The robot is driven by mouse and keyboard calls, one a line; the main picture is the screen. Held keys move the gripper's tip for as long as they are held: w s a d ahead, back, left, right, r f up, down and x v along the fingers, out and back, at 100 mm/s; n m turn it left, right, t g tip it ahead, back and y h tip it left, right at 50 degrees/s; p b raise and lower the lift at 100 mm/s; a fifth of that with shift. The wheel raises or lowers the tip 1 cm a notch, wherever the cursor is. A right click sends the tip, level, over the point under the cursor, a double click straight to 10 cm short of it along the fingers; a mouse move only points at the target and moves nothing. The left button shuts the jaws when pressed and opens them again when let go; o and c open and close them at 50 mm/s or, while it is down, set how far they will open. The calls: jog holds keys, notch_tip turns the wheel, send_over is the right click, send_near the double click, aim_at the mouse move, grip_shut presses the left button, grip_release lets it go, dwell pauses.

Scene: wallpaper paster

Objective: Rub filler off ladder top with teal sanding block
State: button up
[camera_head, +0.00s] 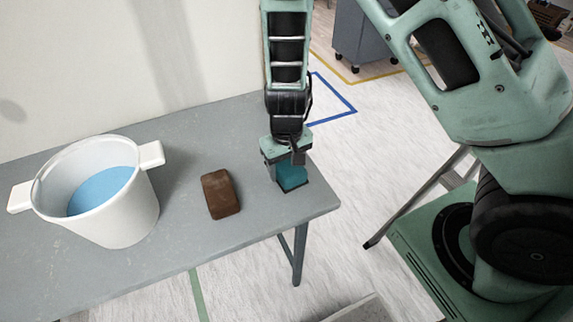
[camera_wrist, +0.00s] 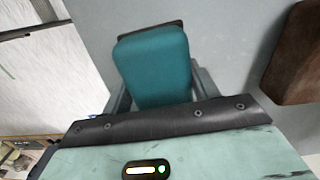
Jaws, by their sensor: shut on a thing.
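The teal sanding block (camera_head: 292,178) is at the right end of the grey table, with a dark layer along its lower edge. My gripper (camera_head: 287,158) comes down over it from above and is shut on it. In the wrist view the teal block (camera_wrist: 153,65) sits between the two fingers of my gripper (camera_wrist: 162,92). I cannot tell whether the block touches the tabletop or is just above it. A grey flat edge (camera_head: 362,309) shows at the bottom of the head view; I cannot tell if it is the ladder top. No filler is clearly visible.
On the grey table (camera_head: 255,125) a brown block (camera_head: 220,194) lies left of my gripper. A white two-handled pot (camera_head: 125,215) with blue contents stands further left. A wall runs behind the table. A grey wheeled cabinet (camera_head: 362,40) stands at the back. Floor is open beyond the table's right edge.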

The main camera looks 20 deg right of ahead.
jog(key=o, duration=1)
